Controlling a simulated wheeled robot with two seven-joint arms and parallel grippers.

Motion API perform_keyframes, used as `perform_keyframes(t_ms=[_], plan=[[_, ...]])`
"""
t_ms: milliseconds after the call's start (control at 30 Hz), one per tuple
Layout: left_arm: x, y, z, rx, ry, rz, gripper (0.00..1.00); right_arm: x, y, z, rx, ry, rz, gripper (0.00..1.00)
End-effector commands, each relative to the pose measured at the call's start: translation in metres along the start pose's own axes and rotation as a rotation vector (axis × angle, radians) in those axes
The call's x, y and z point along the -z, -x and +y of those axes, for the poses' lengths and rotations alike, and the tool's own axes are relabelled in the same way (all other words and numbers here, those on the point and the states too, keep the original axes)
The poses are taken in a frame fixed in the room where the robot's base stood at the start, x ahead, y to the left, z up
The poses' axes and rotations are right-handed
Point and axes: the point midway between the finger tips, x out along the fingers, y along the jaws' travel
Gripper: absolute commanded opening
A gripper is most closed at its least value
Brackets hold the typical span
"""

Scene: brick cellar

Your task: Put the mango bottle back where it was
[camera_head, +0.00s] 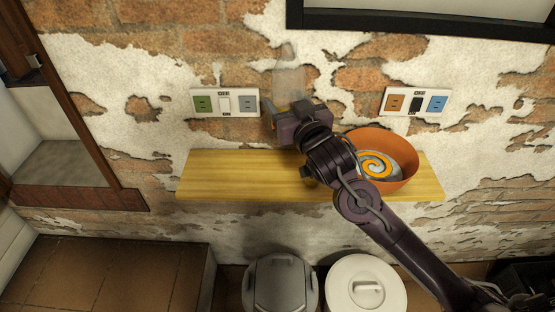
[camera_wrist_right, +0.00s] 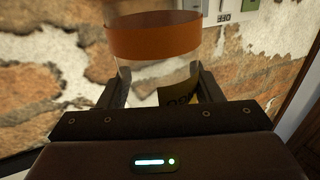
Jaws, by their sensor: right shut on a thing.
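A clear bottle (camera_head: 289,78), which I take to be the mango bottle, shows above my right gripper (camera_head: 289,110) in the head view. My right gripper is shut on it, in front of the wall above the back of the wooden shelf (camera_head: 228,176). In the right wrist view the bottle (camera_wrist_right: 152,38) stands between the two fingers, with a broad orange band at the picture's top, clear sides and a partly hidden yellow and black label. The gripper hides its lower part in the head view, so I cannot tell whether it touches the shelf. My left gripper is out of view.
An orange bowl (camera_head: 403,171) with a grey and orange swirl sits on the shelf's right part, close to my right arm. Two socket panels (camera_head: 224,102) (camera_head: 416,102) are on the wall. The shelf's left part is clear. Two lidded bins (camera_head: 280,286) (camera_head: 366,285) stand below.

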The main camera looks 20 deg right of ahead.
Motion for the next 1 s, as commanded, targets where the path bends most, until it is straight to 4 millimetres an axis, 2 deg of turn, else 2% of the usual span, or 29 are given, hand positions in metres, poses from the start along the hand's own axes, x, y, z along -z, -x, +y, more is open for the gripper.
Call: perform_keyframes(t_ms=[33,200,333,567,800,1000], plan=[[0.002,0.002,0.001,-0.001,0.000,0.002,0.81,-0.016,0.001,0.000,0.000,0.001,-0.007,0.30],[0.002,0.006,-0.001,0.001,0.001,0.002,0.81,-0.060,0.000,0.000,0.000,0.003,-0.005,0.30],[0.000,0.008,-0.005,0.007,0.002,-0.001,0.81,-0.087,0.000,0.000,0.000,0.002,-0.002,0.30],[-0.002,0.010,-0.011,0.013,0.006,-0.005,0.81,-0.109,0.000,0.000,0.001,0.001,0.000,0.30],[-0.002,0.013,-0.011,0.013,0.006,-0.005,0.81,-0.143,0.000,0.000,0.000,0.001,0.000,0.30],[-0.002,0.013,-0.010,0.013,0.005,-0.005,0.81,-0.148,0.000,0.000,0.001,0.001,0.003,0.30]])
